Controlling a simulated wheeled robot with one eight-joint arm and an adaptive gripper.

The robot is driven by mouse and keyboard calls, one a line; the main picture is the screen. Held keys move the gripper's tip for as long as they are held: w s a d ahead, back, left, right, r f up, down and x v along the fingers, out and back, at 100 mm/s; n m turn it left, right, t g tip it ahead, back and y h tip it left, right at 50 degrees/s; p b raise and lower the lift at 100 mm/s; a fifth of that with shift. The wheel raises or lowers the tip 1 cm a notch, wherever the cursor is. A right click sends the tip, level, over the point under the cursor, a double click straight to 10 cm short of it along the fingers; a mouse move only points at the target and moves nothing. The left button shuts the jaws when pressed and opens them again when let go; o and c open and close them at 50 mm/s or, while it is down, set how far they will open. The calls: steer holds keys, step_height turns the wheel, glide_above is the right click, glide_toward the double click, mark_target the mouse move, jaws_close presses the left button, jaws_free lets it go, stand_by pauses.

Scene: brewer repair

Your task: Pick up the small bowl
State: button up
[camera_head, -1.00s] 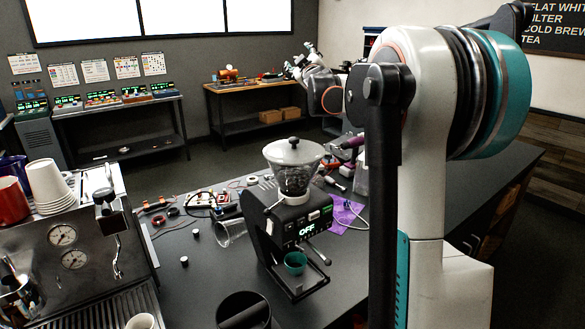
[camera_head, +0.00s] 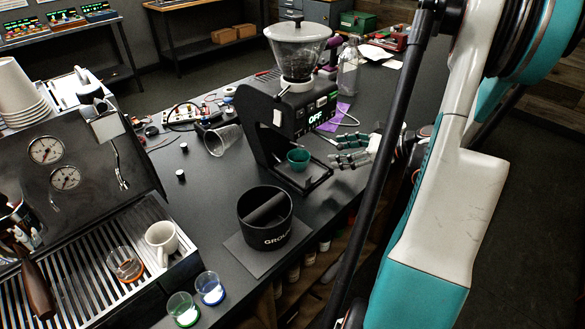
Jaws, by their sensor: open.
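The small bowl (camera_head: 298,159) is teal green. It sits upright on the base of the black coffee grinder (camera_head: 285,125), under its spout, near the middle of the view. My gripper (camera_head: 334,148) is just to the right of the bowl, with its fingers spread and pointing left towards it. The fingers are open and empty. A small gap seems to lie between the fingertips and the bowl, though the depth is hard to judge.
A black knock box (camera_head: 265,218) stands in front of the grinder. An espresso machine (camera_head: 60,175) with a white cup (camera_head: 162,240) fills the left. Two small glasses (camera_head: 196,298) are at the front. A clear cup (camera_head: 222,140) lies left of the grinder.

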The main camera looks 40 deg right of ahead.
steer(key=s+a+y, duration=0.1)
steer(key=a, duration=0.1)
steer(key=b, duration=0.2)
glide_toward(289, 156)
steer(key=shift+d+f+m, duration=0.1)
steer(key=shift+f+m, duration=0.2)
steer(key=shift+f, duration=0.5)
steer(key=shift+r+b+x, duration=0.15)
steer(key=shift+b+x, duration=0.4)
steer(key=shift+x, duration=1.1)
steer(key=shift+r+b+x, duration=0.15)
steer(key=shift+b+x, duration=0.4)
steer(key=shift+x, duration=1.1)
steer(key=shift+w, duration=0.1)
steer(key=shift+c, duration=0.2)
steer(key=c, duration=0.8)
steer(key=shift+r, duration=0.25)
